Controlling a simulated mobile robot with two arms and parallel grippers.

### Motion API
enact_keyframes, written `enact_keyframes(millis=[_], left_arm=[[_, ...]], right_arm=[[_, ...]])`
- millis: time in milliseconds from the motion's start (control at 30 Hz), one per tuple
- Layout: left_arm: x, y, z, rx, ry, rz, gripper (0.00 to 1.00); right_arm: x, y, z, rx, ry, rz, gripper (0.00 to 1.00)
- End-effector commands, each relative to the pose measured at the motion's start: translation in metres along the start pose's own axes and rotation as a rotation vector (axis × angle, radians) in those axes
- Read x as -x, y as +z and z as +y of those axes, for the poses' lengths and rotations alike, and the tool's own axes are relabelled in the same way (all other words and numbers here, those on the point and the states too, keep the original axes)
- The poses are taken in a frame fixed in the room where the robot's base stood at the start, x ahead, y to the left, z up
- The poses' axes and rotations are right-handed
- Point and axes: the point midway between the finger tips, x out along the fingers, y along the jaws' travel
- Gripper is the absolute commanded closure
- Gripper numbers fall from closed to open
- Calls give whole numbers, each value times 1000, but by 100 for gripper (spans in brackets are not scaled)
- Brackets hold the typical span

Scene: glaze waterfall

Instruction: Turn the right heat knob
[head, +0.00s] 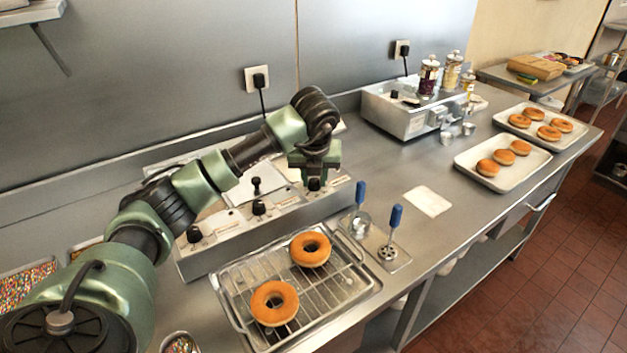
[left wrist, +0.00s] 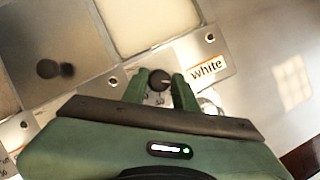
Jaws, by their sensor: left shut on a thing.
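The right heat knob (head: 314,184) is a black knob on the sloped front panel of the glaze machine (head: 225,232). In the left wrist view the knob (left wrist: 159,80) sits between the two green fingers, beside a label reading "white" (left wrist: 207,69). My left gripper (head: 314,176) comes down over the panel from above and is shut on this knob. In the left wrist view the gripper (left wrist: 160,90) shows its fingers on either side of it. Two more black knobs, the middle one (head: 259,207) and the left one (head: 194,234), are free. My right gripper is not in view.
A wire rack tray (head: 232,312) with two donuts stands in front of the machine. Two blue-handled tools (head: 395,216) stand to its right. A second metal machine (head: 400,118) and donut trays (head: 540,160) are farther right.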

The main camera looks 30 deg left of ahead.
Motion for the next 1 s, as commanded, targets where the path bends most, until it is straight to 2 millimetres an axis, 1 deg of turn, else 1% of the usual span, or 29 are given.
enact_keyframes(millis=[200,400,967,1000], left_arm=[[0,1,-1,114,44,-2,100],[0,1,-2,172,69,-1,100],[1,1,-1,196,79,-2,100],[1,1,-1,196,79,-2,61]], right_arm=[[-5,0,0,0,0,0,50],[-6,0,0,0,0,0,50],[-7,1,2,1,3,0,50],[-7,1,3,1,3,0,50]])
